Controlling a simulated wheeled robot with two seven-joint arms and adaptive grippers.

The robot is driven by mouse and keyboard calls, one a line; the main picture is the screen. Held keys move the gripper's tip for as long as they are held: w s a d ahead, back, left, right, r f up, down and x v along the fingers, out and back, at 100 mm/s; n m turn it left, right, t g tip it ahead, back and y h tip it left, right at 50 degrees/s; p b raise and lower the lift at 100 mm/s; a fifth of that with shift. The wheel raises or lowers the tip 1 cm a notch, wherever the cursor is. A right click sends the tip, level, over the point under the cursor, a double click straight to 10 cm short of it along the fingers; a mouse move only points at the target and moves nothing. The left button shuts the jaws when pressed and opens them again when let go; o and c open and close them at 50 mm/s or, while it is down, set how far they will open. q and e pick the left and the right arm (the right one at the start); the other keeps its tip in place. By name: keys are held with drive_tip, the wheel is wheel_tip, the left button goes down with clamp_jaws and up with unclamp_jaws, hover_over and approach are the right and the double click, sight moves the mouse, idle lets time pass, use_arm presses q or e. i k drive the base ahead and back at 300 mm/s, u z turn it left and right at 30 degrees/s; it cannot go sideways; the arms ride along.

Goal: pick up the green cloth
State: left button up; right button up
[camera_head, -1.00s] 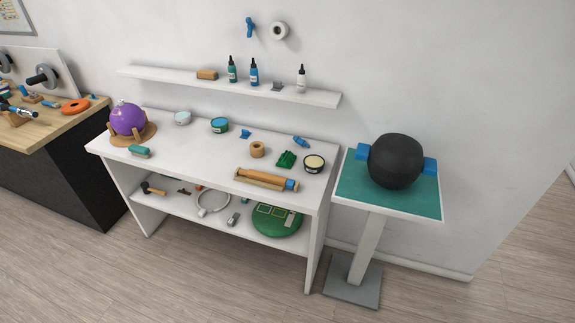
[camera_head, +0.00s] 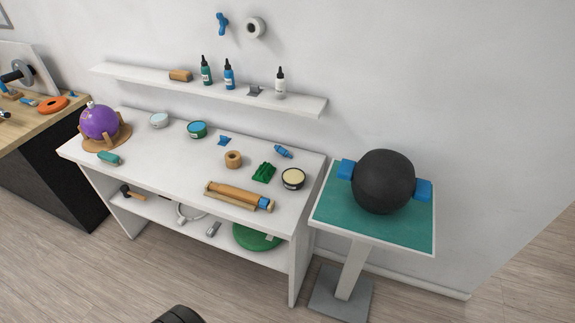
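A small crumpled green item, which looks like the green cloth (camera_head: 263,172), lies on the white table top towards its right side. It sits between a tan tape roll (camera_head: 233,159) and an open tub with a cream-coloured top (camera_head: 293,178). A wooden rolling-pin-like tool (camera_head: 238,197) lies in front of it. Nothing covers the cloth. Neither of my grippers is in view. A dark rounded part, probably of my own arm, shows at the bottom edge, away from the cloth.
A purple ball (camera_head: 99,123) on a wooden stand, a teal-handled item (camera_head: 109,158) and small tubs are on the table's left. A wall shelf (camera_head: 150,80) with bottles hangs above the back. A pedestal (camera_head: 330,216) with a black ball (camera_head: 384,181) stands right. Floor in front is open.

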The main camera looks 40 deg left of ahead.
sight(264, 174)
drive_tip(key=u, duration=0.25)
drive_tip(key=i, duration=0.7)
drive_tip(key=u, duration=0.5)
